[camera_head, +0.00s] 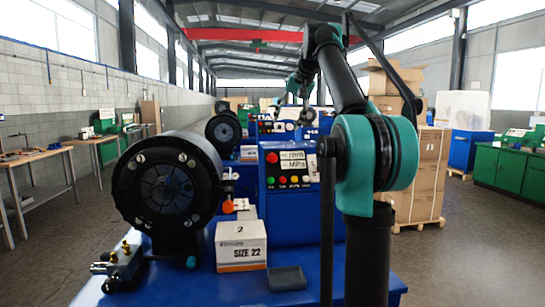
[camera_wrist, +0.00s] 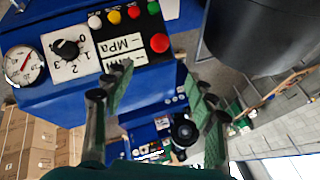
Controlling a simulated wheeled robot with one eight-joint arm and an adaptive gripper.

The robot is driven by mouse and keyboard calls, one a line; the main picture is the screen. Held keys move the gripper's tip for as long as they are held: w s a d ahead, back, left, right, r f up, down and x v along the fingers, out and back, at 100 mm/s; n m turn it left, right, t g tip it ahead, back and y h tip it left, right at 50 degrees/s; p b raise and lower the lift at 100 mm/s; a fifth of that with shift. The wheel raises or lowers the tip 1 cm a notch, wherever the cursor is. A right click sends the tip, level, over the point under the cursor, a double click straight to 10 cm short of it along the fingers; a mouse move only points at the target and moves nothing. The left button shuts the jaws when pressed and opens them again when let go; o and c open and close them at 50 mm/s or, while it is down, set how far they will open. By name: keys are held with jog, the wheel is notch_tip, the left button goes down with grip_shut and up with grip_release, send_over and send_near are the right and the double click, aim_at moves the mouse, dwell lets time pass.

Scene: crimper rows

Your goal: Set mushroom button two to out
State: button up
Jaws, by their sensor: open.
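A round red mushroom button (camera_head: 272,157) sits left of the mm/MPa display on the front machine's blue control panel (camera_head: 289,218). In the wrist view the panel is upside down and the red button (camera_wrist: 160,43) is right of the display, beyond my fingertips. I cannot tell whether it is in or out, and no number marks it. My gripper (camera_wrist: 158,76) is open and empty, its two green-padded fingers wide apart, with a gap to the panel. In the head view my gripper is small, above and behind the panel.
A black crimper head (camera_head: 168,187) stands left of the panel. A SIZE 22 box (camera_head: 241,246) marked 2 sits in front. The wrist view shows small coloured buttons, a black selector knob (camera_wrist: 67,48) and a gauge (camera_wrist: 22,65). More machines stand behind; cartons (camera_head: 420,160) stand right.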

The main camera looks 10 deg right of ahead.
aim_at(273, 156)
jog(key=x, duration=1.6)
jog(key=shift+w+a+f, duration=0.1)
jog(key=shift+f, duration=0.25)
grip_shut()
